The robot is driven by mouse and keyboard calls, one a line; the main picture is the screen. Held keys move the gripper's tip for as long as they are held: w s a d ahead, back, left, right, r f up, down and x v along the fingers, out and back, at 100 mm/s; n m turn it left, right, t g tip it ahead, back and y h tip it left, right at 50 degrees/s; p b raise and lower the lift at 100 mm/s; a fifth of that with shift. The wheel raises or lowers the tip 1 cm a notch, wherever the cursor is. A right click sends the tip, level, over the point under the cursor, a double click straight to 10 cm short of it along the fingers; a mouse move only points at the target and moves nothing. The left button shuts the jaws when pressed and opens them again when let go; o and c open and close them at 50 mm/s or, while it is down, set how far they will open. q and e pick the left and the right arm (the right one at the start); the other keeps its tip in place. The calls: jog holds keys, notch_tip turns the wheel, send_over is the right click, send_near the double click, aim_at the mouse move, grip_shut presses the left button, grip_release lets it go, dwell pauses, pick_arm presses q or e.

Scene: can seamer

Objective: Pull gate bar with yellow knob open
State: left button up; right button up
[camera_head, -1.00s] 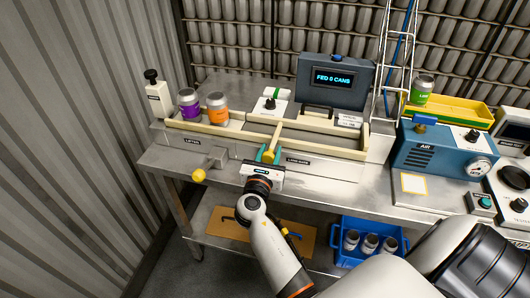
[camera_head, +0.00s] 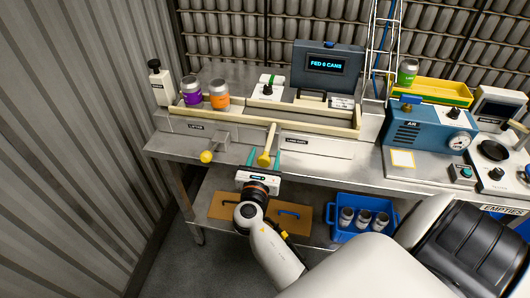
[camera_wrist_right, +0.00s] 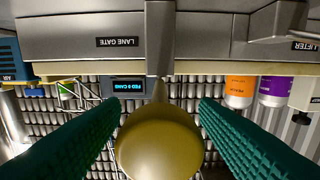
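The gate bar (camera_head: 270,139) sticks out from the front of the lane, left of the LANE GATE label. Its yellow knob (camera_head: 264,160) points toward me. My right gripper (camera_head: 264,159) is open, with one green finger on each side of the knob. In the right wrist view the knob (camera_wrist_right: 159,145) sits between the two fingers, with a visible gap to each. The bar (camera_wrist_right: 160,40) runs straight from the knob to the lane front. My left gripper is not in view.
A second yellow knob (camera_head: 206,156) juts from the LIFTER part on the left. A purple can (camera_head: 191,92) and an orange can (camera_head: 219,95) stand in the lane. A blue crate (camera_head: 364,230) of cans is on the lower shelf. A blue AIR unit (camera_head: 424,133) stands right.

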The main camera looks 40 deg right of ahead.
jog(key=shift+r+p, duration=0.55)
jog(key=shift+r, duration=4.5)
